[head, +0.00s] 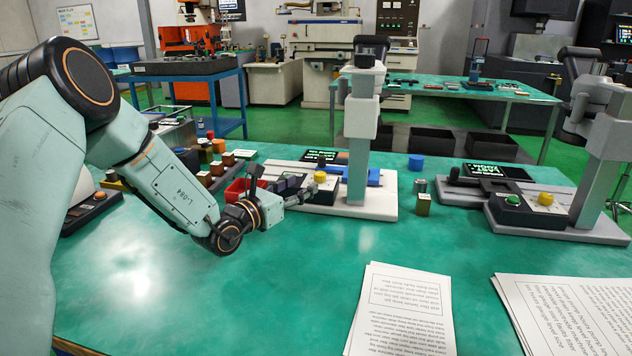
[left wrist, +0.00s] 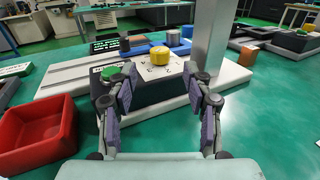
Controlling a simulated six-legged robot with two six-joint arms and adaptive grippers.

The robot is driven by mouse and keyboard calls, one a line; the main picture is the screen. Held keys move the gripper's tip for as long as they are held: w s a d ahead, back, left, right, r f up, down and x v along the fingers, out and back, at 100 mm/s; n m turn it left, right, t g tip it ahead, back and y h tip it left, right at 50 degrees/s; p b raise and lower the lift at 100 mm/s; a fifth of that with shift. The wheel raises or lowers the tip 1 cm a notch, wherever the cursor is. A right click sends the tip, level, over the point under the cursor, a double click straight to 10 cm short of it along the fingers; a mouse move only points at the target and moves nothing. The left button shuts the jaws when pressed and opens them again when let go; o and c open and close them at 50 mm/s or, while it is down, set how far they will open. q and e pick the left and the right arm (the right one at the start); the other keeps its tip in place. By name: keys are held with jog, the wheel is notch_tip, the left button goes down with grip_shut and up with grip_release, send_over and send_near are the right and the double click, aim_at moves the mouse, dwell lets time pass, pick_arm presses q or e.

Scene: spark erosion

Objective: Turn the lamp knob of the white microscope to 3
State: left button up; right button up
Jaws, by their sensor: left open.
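The white microscope (head: 360,118) stands upright on its white base on the green table. A yellow knob (head: 320,177) sits on the dark control box at the front of its base. The knob also shows in the left wrist view (left wrist: 160,55), with a green button (left wrist: 112,73) to its left. Any scale marks around the knob are too small to read. My left gripper (head: 301,191) is open and empty, just left of the knob in the head view. In the left wrist view the knob lies beyond the fingertips (left wrist: 162,82), between them and not touched. My right gripper is not in view.
A grey microscope (head: 600,140) with its own yellow knob (head: 546,198) stands at the right. A red bin (left wrist: 38,135) is left of my gripper. Small blocks, a blue cylinder (head: 416,162) and papers (head: 402,310) lie around.

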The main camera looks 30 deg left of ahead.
aim_at(316, 176)
pick_arm(q)
jog(key=w, duration=0.1)
jog(key=w+b, duration=0.1)
jog(key=w, duration=0.3)
jog(key=shift+w+d+f, duration=0.1)
jog(key=shift+d+f, duration=0.05)
jog(key=shift+d, duration=0.25)
jog(key=shift+w+d+b, duration=0.2)
jog(key=shift+w+b, duration=0.2)
jog(key=shift+w, duration=0.3)
grip_shut()
